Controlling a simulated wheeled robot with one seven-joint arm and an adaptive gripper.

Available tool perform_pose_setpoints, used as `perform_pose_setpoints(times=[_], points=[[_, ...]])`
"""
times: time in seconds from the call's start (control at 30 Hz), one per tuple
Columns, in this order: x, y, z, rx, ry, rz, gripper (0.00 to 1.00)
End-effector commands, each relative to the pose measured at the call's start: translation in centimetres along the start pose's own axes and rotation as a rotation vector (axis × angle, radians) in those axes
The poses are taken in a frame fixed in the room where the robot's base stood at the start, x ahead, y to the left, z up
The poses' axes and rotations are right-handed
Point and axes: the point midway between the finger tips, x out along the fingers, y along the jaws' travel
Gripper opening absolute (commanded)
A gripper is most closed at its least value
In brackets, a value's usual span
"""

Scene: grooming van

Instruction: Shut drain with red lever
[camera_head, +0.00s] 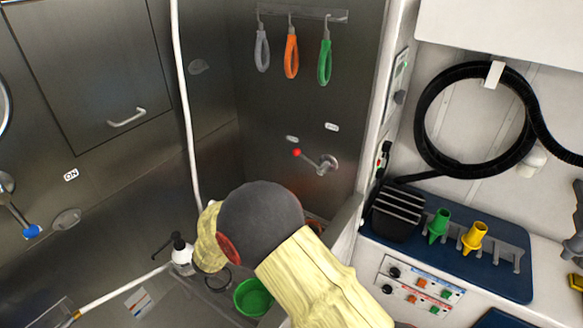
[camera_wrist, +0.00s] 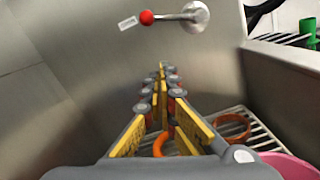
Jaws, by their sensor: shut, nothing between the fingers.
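The red-tipped lever (camera_head: 297,153) is on the steel wall in the head view, its metal arm running right and down to a round mount (camera_head: 328,162). In the wrist view the red knob (camera_wrist: 147,17) is at the top, with its arm running right to the round mount (camera_wrist: 196,16). A small label is left of the knob. My gripper (camera_wrist: 162,70) is shut and empty, below the lever and apart from it in the wrist view. In the head view my arm hides the gripper. The drain itself cannot be made out.
Grey, orange and green loops (camera_head: 291,56) hang above the lever. A white hose (camera_head: 184,100) runs down the wall at left. A bottle (camera_head: 181,254) and green bowl (camera_head: 253,297) sit below. An orange ring (camera_wrist: 232,127) lies on a slatted rack. The wall around the lever is clear.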

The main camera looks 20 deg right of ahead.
Motion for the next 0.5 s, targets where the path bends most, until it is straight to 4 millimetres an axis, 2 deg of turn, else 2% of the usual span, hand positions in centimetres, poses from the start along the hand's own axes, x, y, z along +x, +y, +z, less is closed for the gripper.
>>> perform_pose_setpoints(times=[0.27,0.37,0.5], points=[[0.7,-0.1,0.0,0.002,0.000,-0.004,0.00],[1.8,-0.2,-0.1,0.002,0.001,-0.005,0.00],[4.4,-0.3,-0.1,0.004,0.000,-0.007,0.00]])
